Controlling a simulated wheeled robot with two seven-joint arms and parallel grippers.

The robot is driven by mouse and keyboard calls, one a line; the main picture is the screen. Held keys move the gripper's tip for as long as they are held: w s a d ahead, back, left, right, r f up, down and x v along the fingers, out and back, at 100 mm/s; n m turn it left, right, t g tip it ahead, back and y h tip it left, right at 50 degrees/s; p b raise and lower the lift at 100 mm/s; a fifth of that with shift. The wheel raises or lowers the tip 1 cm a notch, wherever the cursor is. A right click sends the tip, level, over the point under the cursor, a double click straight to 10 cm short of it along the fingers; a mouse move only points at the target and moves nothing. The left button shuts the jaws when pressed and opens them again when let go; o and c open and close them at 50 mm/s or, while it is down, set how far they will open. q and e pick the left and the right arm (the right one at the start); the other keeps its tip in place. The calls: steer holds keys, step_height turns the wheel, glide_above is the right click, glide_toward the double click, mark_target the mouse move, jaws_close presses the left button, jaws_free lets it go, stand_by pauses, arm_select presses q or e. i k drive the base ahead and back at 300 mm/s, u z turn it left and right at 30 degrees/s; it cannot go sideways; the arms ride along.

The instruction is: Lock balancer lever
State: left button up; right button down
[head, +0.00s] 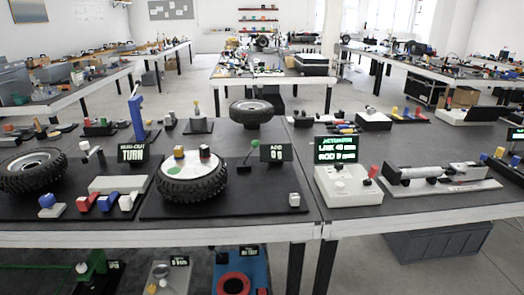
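A wheel (190,181) with a black tyre and white disc lies flat on a dark board on the table, left of centre. It looks like the balancer. Right of the tyre, a thin lever with a green ball knob (255,143) rises at a tilt from a dark base. A small display (276,152) beside it reads "ADD 0 g". Whether the lever is locked cannot be told. Neither gripper is in view.
Another tyre (32,174) with a "TURN" display (131,152) stands at left. A third tyre (250,111) stands behind. A white actuator box (347,186) and grey cylinder rig (419,175) are at right. The front table edge (170,233) is clear; more fixtures sit below.

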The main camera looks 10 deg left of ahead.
mark_target(254, 143)
steer(key=u, duration=1.1)
steer(key=i, duration=0.5)
steer(key=z, duration=0.05)
